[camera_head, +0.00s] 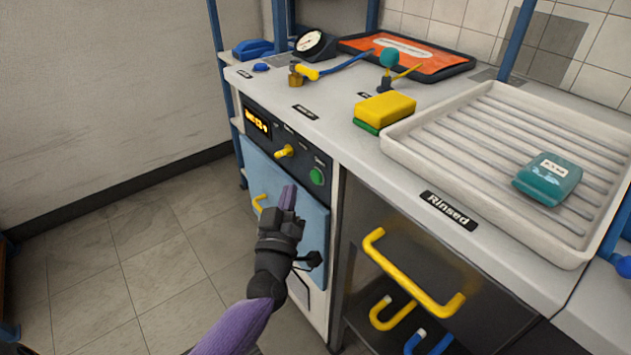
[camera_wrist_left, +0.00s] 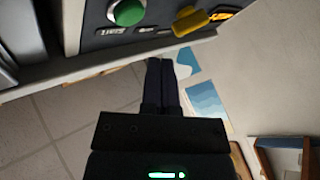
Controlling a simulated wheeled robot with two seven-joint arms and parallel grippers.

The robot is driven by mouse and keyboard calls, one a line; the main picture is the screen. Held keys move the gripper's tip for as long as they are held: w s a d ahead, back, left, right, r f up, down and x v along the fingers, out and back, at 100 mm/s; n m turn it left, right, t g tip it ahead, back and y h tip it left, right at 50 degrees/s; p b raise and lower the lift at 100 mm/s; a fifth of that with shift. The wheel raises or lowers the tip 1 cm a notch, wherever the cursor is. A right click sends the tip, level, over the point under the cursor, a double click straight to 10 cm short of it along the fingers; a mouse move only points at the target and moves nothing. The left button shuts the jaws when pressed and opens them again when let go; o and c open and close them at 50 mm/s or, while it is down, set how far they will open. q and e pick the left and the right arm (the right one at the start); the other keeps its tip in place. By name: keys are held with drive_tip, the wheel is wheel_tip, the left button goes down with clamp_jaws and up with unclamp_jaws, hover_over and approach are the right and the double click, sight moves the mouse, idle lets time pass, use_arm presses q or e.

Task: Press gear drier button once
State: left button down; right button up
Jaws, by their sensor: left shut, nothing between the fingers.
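The gear drier is the white cabinet unit with a dark control panel (camera_head: 284,146) on its front. The panel carries a lit display (camera_head: 257,122), a yellow knob (camera_head: 285,151) and a round green button (camera_head: 317,176). The green button (camera_wrist_left: 127,12) and yellow knob (camera_wrist_left: 190,20) also show at the top of the left wrist view. My left gripper (camera_head: 288,194) is shut and empty, in front of the blue door, below the panel and to the lower left of the green button. It looks apart from the button. My right gripper is out of view.
A blue door (camera_head: 313,222) with a yellow handle sits below the panel. To the right, a yellow drawer handle (camera_head: 412,272) sticks out below the "Rinsed" label. A white ribbed tray (camera_head: 447,127), a yellow sponge (camera_head: 386,107) and a gauge (camera_head: 310,42) stand on the counter. Floor at left is clear.

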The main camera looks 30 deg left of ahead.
sight(316, 177)
use_arm(q)
drive_tip(key=shift+w+d, duration=0.25)
drive_tip(key=shift+w, duration=0.35)
drive_tip(key=shift+w+d, duration=0.25)
drive_tip(key=shift+w, duration=0.35)
idle(1.1)
drive_tip(key=shift+w+d, duration=0.15)
drive_tip(key=shift+w, duration=0.25)
drive_tip(key=shift+w+d+b, duration=0.15)
drive_tip(key=shift+w+b, duration=0.15)
drive_tip(key=shift+w, duration=0.1)
idle(0.6)
idle(0.3)
drive_tip(key=shift+s+a+p, duration=0.3)
drive_tip(key=shift+s+p, duration=0.15)
drive_tip(key=shift+s, duration=0.35)
